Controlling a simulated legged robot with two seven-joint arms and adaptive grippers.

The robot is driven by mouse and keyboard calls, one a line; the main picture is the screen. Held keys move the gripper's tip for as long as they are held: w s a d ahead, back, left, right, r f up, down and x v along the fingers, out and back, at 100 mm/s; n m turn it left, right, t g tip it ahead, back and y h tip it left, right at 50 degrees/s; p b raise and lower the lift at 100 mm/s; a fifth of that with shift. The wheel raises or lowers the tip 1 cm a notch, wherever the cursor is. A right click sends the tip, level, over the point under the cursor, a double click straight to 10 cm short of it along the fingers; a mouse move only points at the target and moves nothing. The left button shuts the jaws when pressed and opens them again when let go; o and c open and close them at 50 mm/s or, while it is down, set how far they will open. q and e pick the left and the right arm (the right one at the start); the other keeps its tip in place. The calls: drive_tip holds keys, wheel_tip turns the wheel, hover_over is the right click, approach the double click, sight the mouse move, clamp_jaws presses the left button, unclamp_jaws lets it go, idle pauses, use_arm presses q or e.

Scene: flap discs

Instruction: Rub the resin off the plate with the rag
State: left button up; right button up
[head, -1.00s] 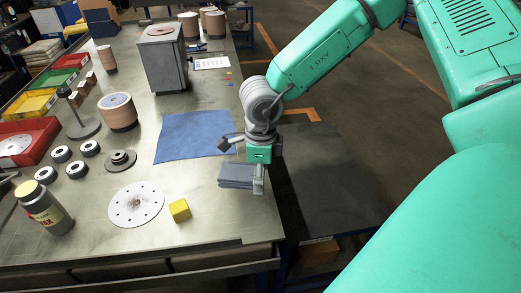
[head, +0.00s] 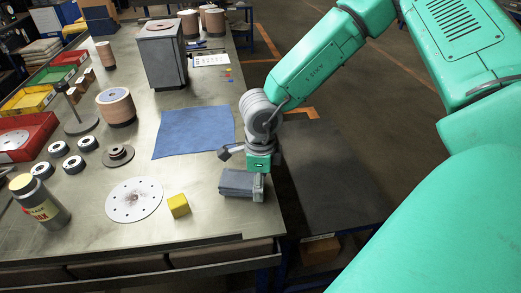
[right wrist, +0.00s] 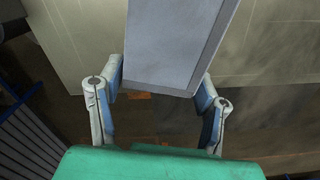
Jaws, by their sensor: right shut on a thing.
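The plate (head: 134,200) is a pale round disc with a ring of small holes and a brownish smudge near its middle. It lies flat on the table's near part. My right gripper (head: 258,188) is shut on the rag (head: 236,183), a folded grey-blue pad, at the table's right edge. The rag is to the right of the plate and apart from it; I cannot tell whether it touches the table. In the right wrist view a flat grey face of the rag (right wrist: 180,40) sits between the fingers. My left gripper is not in view.
A yellow cube (head: 178,205) stands between plate and rag. A blue cloth (head: 194,132) lies flat behind. A stepped dark disc (head: 118,156), several black-and-white rings and a yellow-capped bottle (head: 39,202) are left of or behind the plate. A grey box (head: 162,58) stands further back.

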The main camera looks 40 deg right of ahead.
drive_tip(key=shift+a+f, duration=0.1)
drive_tip(key=shift+a, duration=0.05)
drive_tip(key=shift+f, duration=0.45)
drive_tip(key=o, duration=0.7)
drive_tip(key=shift+r, duration=0.15)
drive_tip(key=shift+r+p, duration=0.4)
drive_tip(key=shift+p, duration=0.35)
